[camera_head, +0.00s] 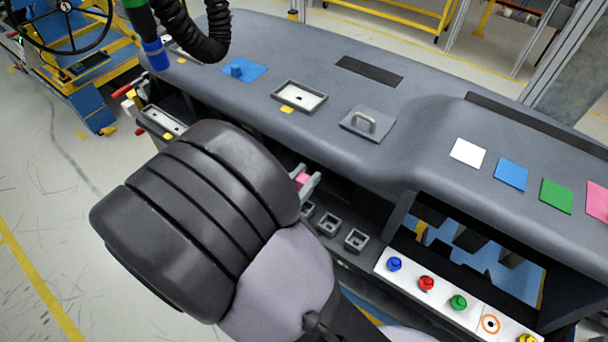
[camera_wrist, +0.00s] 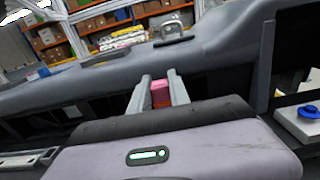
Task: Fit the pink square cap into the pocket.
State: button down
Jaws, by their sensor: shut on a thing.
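My gripper (camera_head: 307,181) is shut on the pink square cap (camera_head: 302,179), above the lower ledge of the dashboard. In the wrist view, the pink cap (camera_wrist: 160,94) sits between the two grey fingers of my gripper (camera_wrist: 159,88). In the head view, my arm hides part of the cap. Small grey square pockets stand in a row on the ledge below and right of the cap: a right one (camera_head: 356,239), a middle one (camera_head: 329,224) and a left one (camera_head: 307,209) partly hidden by my arm. The cap is apart from the visible pockets.
A white panel (camera_head: 465,312) with coloured knobs lies right of the pockets. The dashboard top (camera_head: 400,150) overhangs the ledge behind the cap. A plate with a handle (camera_head: 368,122) and a shallow tray (camera_head: 275,92) are on it. An opening (camera_head: 475,262) lies at the right.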

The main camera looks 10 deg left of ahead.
notch_tip(320, 180, down, 5)
jog(key=b, duration=0.3)
jog(key=shift+f, duration=0.15)
jog(key=shift+p, duration=0.75)
dwell(1.0)
jog(key=shift+f+b, duration=0.8)
jog(key=shift+f, duration=0.7)
jog(key=c, duration=1.1)
grip_release()
jog(key=shift+c, duration=0.2)
jog(key=p+v, duration=0.3)
jog(key=v, duration=1.4)
jog(key=shift+s, duration=0.2)
